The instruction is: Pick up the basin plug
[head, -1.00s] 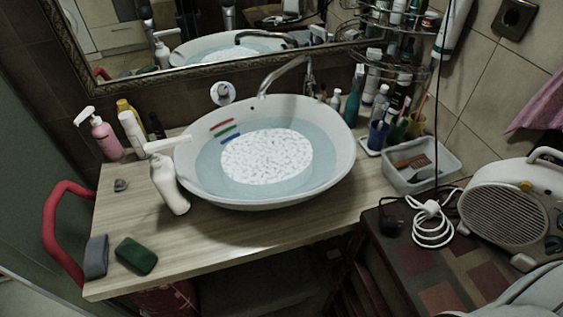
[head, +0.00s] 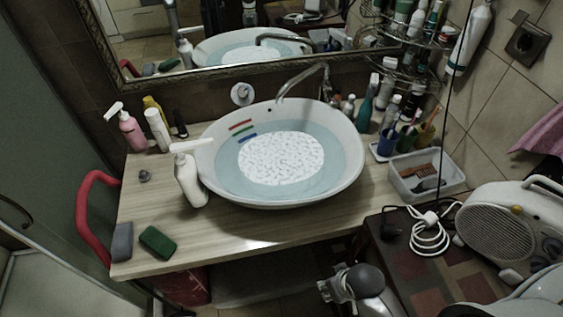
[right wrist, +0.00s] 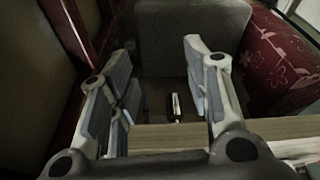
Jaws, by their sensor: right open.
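A small dark grey knob-like piece, which looks like the basin plug (head: 144,176), lies on the wooden counter left of the basin, behind the grey sponge. The white vessel basin (head: 357,172) holds water and a white speckled disc. My right gripper (head: 329,290) is low in front of the counter, well right of the plug and below the counter top. In the right wrist view my right gripper (right wrist: 158,75) is open with nothing between its fingers. The plug is not seen in that view. My left gripper is not in view.
A white pump bottle (head: 189,180) stands between plug and basin. A pink soap bottle (head: 131,131) stands behind the plug. A grey sponge (head: 122,242) and a green sponge (head: 158,242) lie at the front left. A red curved rail (head: 90,215) runs beside the counter's left edge.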

